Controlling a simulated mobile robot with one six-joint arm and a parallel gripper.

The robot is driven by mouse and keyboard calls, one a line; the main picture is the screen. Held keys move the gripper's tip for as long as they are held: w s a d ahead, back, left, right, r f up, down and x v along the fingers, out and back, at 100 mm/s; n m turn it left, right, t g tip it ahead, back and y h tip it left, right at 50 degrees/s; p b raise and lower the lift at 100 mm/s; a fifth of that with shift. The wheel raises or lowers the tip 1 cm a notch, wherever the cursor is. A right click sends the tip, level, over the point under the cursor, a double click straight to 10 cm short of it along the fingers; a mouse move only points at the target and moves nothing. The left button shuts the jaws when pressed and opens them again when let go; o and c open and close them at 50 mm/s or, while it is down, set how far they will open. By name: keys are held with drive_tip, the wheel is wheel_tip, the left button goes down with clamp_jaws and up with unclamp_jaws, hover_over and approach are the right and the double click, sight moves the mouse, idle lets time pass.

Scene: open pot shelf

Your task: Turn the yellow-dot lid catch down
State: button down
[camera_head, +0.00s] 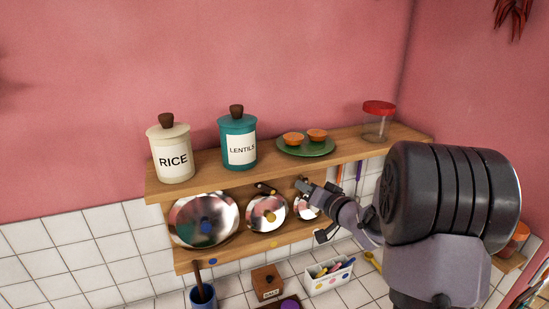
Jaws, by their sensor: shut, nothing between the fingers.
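The yellow-dot lid (258,222) is a round shiny metal lid with a yellowish knob, standing in the middle of the rack under the shelf. A yellow dot (273,244) marks the rack's lower rail below it. Its catch (266,188) looks like a small dark bar at the lid's top edge, slanting sideways; its exact angle is too small to tell. My gripper (303,185) is shut and empty. In the picture it is right of this catch, in front of the right-hand lid (307,208), partly covering it. Contact cannot be told.
A larger blue-knobbed lid (190,217) stands at left. On the wooden shelf (207,168) are a RICE jar (171,160), a LENTILS jar (239,146), a green plate (306,149) and a red-lidded jar (377,122). Below stand a blue cup (203,298), wooden box (267,281) and white caddy (329,280).

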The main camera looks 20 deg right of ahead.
sight(266, 188)
drive_tip(key=w+a+f, duration=0.1)
drive_tip(key=w, duration=0.2)
drive_tip(key=w+a+f, duration=0.1)
drive_tip(key=w+f, duration=0.1)
drive_tip(key=w, duration=0.1)
drive_tip(key=w+a+f+p, duration=0.1)
drive_tip(key=w+f, duration=0.1)
drive_tip(key=w, duration=0.2)
drive_tip(key=shift+a, duration=0.15)
drive_tip(key=shift+s+f, duration=0.1)
